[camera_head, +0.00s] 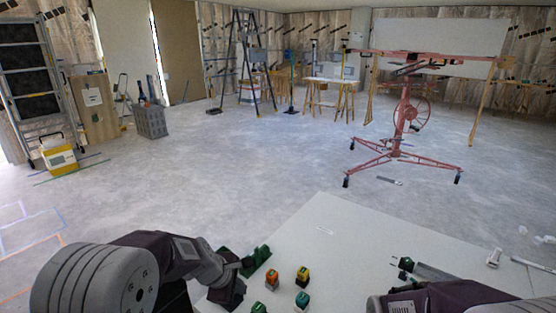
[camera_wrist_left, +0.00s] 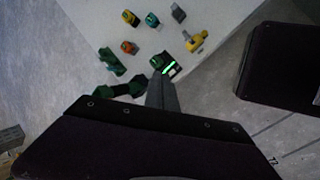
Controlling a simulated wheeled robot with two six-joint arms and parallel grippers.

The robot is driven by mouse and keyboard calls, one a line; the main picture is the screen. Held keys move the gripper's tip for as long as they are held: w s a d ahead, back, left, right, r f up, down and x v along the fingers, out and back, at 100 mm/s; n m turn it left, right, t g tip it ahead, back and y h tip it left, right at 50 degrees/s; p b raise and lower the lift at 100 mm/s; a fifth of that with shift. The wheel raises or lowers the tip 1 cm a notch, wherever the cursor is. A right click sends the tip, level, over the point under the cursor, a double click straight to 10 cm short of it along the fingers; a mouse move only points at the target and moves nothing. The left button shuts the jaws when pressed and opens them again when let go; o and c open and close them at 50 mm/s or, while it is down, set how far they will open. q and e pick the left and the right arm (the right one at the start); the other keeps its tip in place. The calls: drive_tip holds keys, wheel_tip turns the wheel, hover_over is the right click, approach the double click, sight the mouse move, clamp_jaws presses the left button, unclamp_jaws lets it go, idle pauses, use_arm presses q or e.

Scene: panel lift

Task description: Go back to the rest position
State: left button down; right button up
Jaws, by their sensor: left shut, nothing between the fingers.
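My left gripper (camera_head: 247,262) is shut with nothing in it, over the left edge of the white table (camera_head: 340,228) near a dark green item (camera_head: 260,255). In the left wrist view its grey fingers (camera_wrist_left: 161,92) are together and point at the tabletop, with a small green block (camera_wrist_left: 160,60) just past the tips. My right arm comes in at the lower right of the head view.
Small blocks, orange (camera_head: 272,280), yellow (camera_head: 302,275) and teal (camera_head: 302,300), stand on the table. A grey tool (camera_head: 432,271) lies to the right. A red panel lift (camera_head: 402,120) stands on open floor beyond. A grey crate (camera_head: 150,121) and yellow box (camera_head: 60,160) are at left.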

use_arm(q)
drive_tip(key=s+a+f+m+g+y, duration=0.15)
drive_tip(key=s+a+m, duration=0.25)
drive_tip(key=s+m, duration=0.45)
drive_tip(key=s+a+f+m+g+y, duration=0.15)
drive_tip(key=s+a+m, duration=0.25)
drive_tip(key=s+m, duration=0.45)
wheel_tip(320, 180, up, 17)
drive_tip(key=s+p, duration=0.1)
drive_tip(key=p, duration=1.6)
drive_tip(key=shift+s+d+r+n+p, duration=0.2)
drive_tip(key=shift+s+d+n+p, duration=0.05)
drive_tip(key=shift+d+n+p, duration=0.1)
